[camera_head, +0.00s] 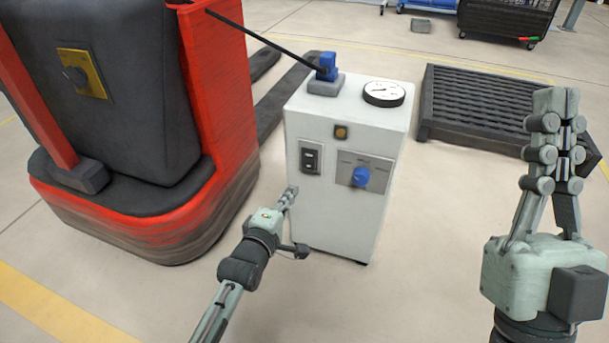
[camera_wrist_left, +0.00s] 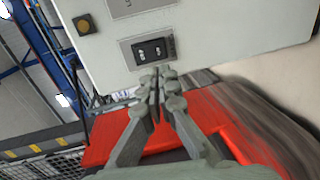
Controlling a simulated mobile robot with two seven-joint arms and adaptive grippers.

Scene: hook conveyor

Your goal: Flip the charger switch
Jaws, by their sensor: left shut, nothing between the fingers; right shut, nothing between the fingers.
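The charger is a white upright box (camera_head: 335,225) in the middle of the head view. Its front carries a black rocker switch (camera_head: 309,158) on a grey plate at the upper left, which also shows in the left wrist view (camera_wrist_left: 152,51). My left gripper (camera_head: 291,193) is shut and empty, just below and in front of the switch. In the left wrist view its fingertips (camera_wrist_left: 157,72) point at the lower edge of the switch plate; I cannot tell whether they touch. My right gripper (camera_head: 557,100) is shut and empty, raised at the right, away from the charger.
The charger also has a blue knob (camera_head: 361,177), an amber button (camera_head: 341,132), a round gauge (camera_head: 384,92) and a blue plug (camera_head: 327,66) with a black cable. A red truck (camera_head: 220,90) stands close at the left. A dark pallet (camera_head: 480,110) lies behind right.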

